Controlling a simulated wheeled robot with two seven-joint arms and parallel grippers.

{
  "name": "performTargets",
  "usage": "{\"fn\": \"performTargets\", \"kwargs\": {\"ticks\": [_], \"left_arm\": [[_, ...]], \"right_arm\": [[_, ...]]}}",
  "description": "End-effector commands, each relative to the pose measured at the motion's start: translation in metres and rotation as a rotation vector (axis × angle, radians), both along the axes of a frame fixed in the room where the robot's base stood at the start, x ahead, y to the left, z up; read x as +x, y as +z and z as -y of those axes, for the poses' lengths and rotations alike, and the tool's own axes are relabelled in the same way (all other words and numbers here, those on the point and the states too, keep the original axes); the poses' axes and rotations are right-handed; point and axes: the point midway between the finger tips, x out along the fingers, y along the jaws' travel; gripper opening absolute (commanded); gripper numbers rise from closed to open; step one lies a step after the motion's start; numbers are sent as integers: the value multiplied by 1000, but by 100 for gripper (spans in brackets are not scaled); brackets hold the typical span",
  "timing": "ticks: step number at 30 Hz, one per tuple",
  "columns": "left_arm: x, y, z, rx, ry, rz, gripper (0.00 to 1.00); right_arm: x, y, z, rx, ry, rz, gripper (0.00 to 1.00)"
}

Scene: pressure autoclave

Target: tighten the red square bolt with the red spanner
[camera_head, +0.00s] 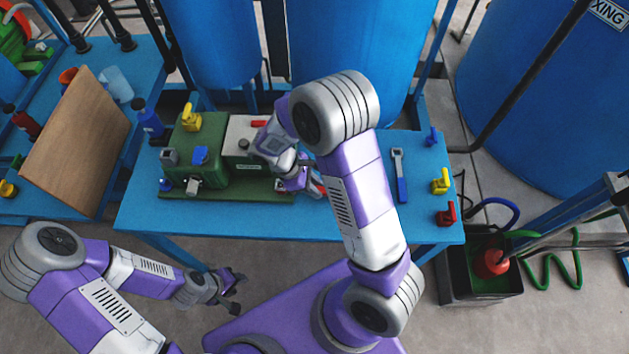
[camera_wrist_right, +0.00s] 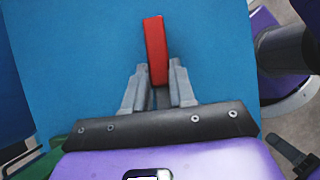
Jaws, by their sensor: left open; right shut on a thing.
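My right gripper (camera_head: 308,184) is low over the blue table, just right of the green machine. It is shut on a red bar-shaped thing, which appears to be the red spanner (camera_wrist_right: 155,48). In the right wrist view the bar sticks out beyond the fingertips (camera_wrist_right: 158,88) over bare blue tabletop. In the head view only a little red (camera_head: 319,184) shows beside the fingers. I cannot make out the red square bolt for certain; a small red part (camera_head: 258,123) lies on the machine's pale top. My left gripper (camera_head: 238,286) is open and empty in front of the table.
The green machine (camera_head: 215,155) stands on the table's left half. A blue spanner (camera_head: 401,178) lies right of my right arm. Small blue, yellow (camera_head: 440,182) and red (camera_head: 446,214) parts stand along the right edge. Large blue tanks (camera_head: 350,45) stand behind.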

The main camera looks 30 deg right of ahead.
Motion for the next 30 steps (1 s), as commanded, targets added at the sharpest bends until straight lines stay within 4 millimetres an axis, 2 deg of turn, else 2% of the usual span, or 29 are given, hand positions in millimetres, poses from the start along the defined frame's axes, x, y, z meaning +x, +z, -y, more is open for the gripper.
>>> {"fn": "performTargets", "kwargs": {"ticks": [11, 30], "left_arm": [[0, 2, 0, 0, 0, 0, 43], [0, 26, 0, 0, 0, 0, 43]], "right_arm": [[-2, 1, -1, 0, -18, -4, 0], [-1, 28, -1, 0, -18, 1, 0]]}}
